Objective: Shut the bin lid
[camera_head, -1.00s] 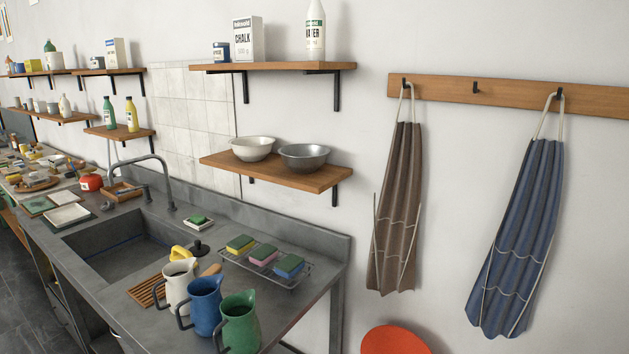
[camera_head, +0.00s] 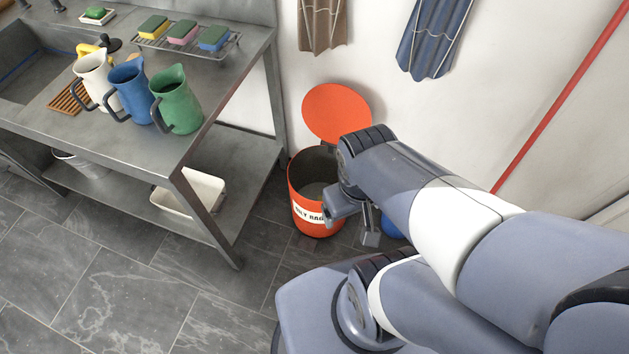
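The orange-red bin (camera_head: 297,205) stands on the floor beside the end of the steel bench, with a white label partly reading "RAGS". Its round lid (camera_head: 336,112) is open, tilted up at the back near the wall. The dark inside of the bin shows, and its right side is hidden behind my arm. My gripper (camera_head: 369,238) hangs pointing down at the bin's right front, below the lid. Its fingers are small and partly hidden by my wrist, so I cannot tell whether they are open or shut.
The steel bench (camera_head: 225,150) is left of the bin, with white, blue and green jugs (camera_head: 180,108) near its edge. A white tub (camera_head: 190,192) sits on its lower shelf. A blue object (camera_head: 391,228) is partly hidden right of my gripper. The front-left floor is clear.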

